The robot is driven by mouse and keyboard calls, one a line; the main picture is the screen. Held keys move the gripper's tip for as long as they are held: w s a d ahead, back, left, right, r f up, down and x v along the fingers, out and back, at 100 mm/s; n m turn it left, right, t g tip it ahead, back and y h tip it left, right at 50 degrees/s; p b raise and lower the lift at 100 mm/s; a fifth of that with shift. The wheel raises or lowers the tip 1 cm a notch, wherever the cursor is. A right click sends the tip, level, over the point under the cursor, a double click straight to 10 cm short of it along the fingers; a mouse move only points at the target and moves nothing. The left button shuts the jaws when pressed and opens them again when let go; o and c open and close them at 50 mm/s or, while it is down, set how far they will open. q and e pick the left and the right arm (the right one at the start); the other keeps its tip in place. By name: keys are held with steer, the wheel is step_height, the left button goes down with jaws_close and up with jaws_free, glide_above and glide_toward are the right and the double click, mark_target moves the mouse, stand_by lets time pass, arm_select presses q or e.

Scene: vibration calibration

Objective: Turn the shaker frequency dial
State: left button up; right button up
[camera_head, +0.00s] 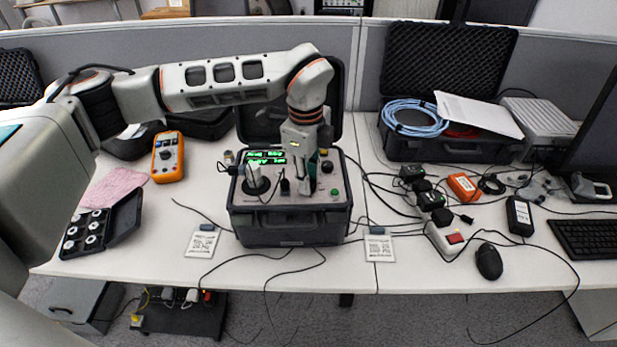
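The shaker unit (290,220) is a dark case with a grey top panel, standing open on the white desk. Its panel carries a green lit display (265,157), a round black shaker disc (256,184), a green button (334,192) and small knobs. My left arm comes in from the left and bends down over the panel. My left gripper (303,182) points down at the panel's middle right, its fingertips close to the surface. The frequency dial cannot be made out clearly; the gripper may hide it. Whether the fingers are closed on anything is not clear. My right gripper is not seen.
An orange multimeter (168,158) and an open black box (100,226) of round parts lie left. Cables, adapters, a power strip (445,237) and a mouse (488,261) crowd the right. Printed code cards (202,243) lie at the desk's front. A grey partition stands behind.

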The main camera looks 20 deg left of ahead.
arm_select(q)
steer(key=shift+o, duration=1.3)
steer(key=shift+r, duration=0.1)
step_height(320, 180, up, 12)
steer(key=shift+s, duration=0.35)
